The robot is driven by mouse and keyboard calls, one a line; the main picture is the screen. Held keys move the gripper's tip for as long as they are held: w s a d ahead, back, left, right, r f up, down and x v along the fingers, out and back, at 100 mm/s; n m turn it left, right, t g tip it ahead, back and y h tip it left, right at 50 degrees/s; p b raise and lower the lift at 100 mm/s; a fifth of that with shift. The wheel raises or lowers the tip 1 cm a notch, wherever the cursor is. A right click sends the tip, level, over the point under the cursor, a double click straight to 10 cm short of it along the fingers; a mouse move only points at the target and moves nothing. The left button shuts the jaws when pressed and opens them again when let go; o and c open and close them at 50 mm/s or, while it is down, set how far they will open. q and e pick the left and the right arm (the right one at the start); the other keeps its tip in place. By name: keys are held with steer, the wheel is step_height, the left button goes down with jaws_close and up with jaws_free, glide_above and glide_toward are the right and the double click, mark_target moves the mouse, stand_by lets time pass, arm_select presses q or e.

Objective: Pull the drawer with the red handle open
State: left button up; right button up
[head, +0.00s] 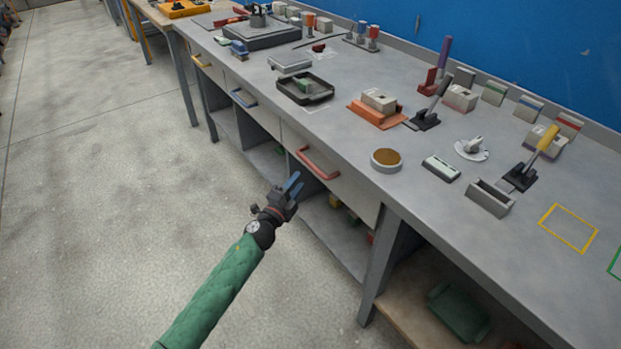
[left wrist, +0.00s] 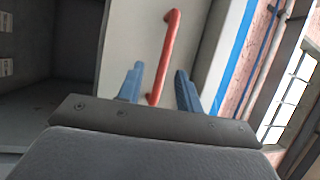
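The red handle (head: 318,163) is a bar on the front of a grey drawer (head: 349,188) under the workbench top. The drawer front looks flush with the bench. In the left wrist view the red handle (left wrist: 165,55) runs up and away, its near end appearing between the fingers. My left gripper (head: 293,184) is open, with two blue fingers apart and nothing held. It is just in front of and slightly below the handle, apart from it as far as I can see. It also shows in the left wrist view (left wrist: 158,84). My right gripper is not in view.
Drawers with a blue handle (head: 243,98) and an orange handle (head: 202,61) are farther along the workbench (head: 335,120). Open shelves lie below. A bench leg (head: 379,262) stands to the right of the gripper. The floor (head: 110,190) at left is clear.

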mark_target(311, 163)
arm_select(q)
steer(key=shift+m+h, duration=0.3)
steer(key=shift+m, duration=0.1)
steer(key=shift+s+d+r+p+x, duration=0.1)
steer(key=shift+r+x, duration=0.05)
steer(key=shift+x, duration=1.2)
steer(key=shift+s+d+r+p+x, duration=0.1)
steer(key=shift+r+p+x, duration=0.05)
steer(key=shift+x, duration=1.25)
steer(key=shift+r+p+x, duration=0.1)
steer(key=shift+r+x, duration=0.05)
steer(key=shift+x, duration=1.2)
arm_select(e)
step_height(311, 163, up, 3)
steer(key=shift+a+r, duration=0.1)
arm_select(q)
jaws_close()
